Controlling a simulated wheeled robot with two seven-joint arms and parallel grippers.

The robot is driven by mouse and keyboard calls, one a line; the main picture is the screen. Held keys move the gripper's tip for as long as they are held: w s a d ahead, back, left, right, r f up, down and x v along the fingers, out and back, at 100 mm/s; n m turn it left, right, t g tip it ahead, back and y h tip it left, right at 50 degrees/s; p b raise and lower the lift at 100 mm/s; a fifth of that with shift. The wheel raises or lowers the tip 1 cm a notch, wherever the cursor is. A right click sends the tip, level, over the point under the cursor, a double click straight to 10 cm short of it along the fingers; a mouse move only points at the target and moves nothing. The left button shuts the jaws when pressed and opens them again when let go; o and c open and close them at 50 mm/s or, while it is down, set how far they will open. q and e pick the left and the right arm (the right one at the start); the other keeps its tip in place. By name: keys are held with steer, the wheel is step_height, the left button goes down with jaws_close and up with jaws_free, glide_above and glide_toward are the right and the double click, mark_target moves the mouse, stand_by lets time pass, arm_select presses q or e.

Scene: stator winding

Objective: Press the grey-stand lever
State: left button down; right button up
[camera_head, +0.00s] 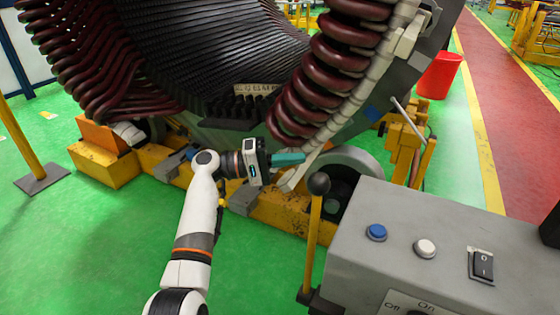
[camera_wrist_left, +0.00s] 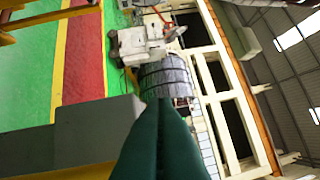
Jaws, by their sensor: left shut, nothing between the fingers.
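The grey stand (camera_head: 390,220) is at the lower right of the head view. Its lever is a yellow rod (camera_head: 313,240) with a black ball knob (camera_head: 319,183), standing nearly upright at the stand's left side. My left gripper (camera_head: 302,157) has teal fingers that are shut and empty, pointing right. In the head view its fingertips are a little above and left of the knob, apart from it in the picture; the depth between them is unclear. In the left wrist view the shut fingers (camera_wrist_left: 164,102) point up the picture, and the lever cannot be made out. My right gripper is not in view.
The stand's top bears a blue button (camera_head: 376,232), a white button (camera_head: 425,248) and a black rocker switch (camera_head: 482,265). The large stator (camera_head: 210,50) with red-brown coils rises behind my left gripper, on a yellow base (camera_head: 105,165). Green floor (camera_head: 110,240) is clear at the left.

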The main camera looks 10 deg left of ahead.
arm_select(q)
steer(key=shift+s+d+f+p, duration=0.15)
steer(key=shift+s+d, duration=0.35)
steer(key=shift+d, duration=0.25)
steer(key=shift+s+d+p, duration=0.15)
steer(key=shift+s+d, duration=0.3)
steer(key=shift+d, duration=0.25)
steer(key=shift+s+d+f+p, duration=0.15)
steer(key=shift+s+d, duration=0.35)
steer(key=shift+d, duration=0.25)
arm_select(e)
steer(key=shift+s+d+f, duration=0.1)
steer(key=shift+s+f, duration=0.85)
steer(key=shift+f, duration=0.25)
arm_select(q)
steer(key=shift+r, duration=0.1)
